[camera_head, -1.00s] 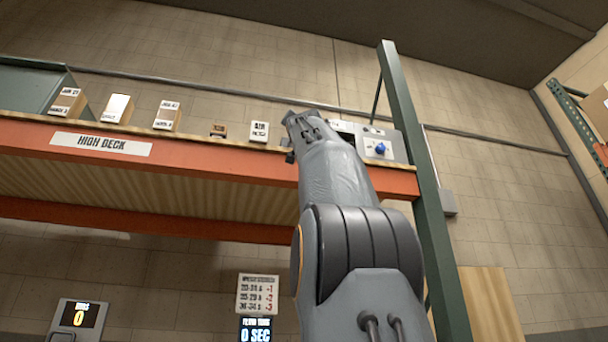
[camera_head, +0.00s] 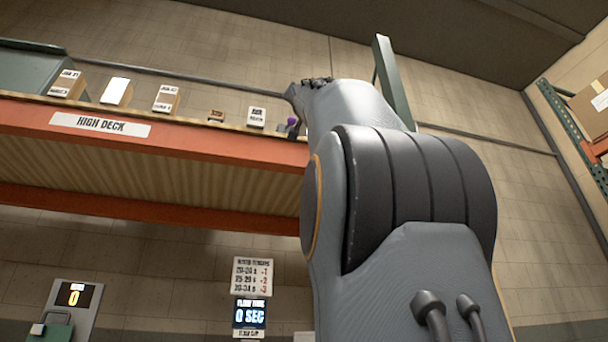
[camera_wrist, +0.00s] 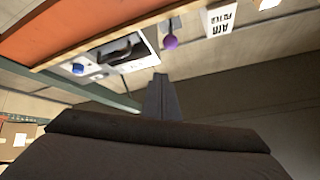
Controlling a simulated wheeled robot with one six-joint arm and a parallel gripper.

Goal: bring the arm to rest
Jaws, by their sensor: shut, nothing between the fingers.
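My arm rises through the right half of the head view, and its far end reaches up beside the high deck. My gripper (camera_wrist: 160,92) shows in the wrist view as two dark fingers pressed together, with nothing between them. It points toward the deck edge, below a panel with a dark handle-like part (camera_wrist: 120,50), and looks apart from it. In the head view my fingers are hidden or too small to tell behind my wrist.
The orange high deck (camera_head: 200,150) carries several small boxes, including a white labelled one (camera_head: 256,117). A purple knob (camera_wrist: 170,43) and a blue knob (camera_wrist: 78,69) are near the gripper. A green upright (camera_head: 393,80) stands behind my arm.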

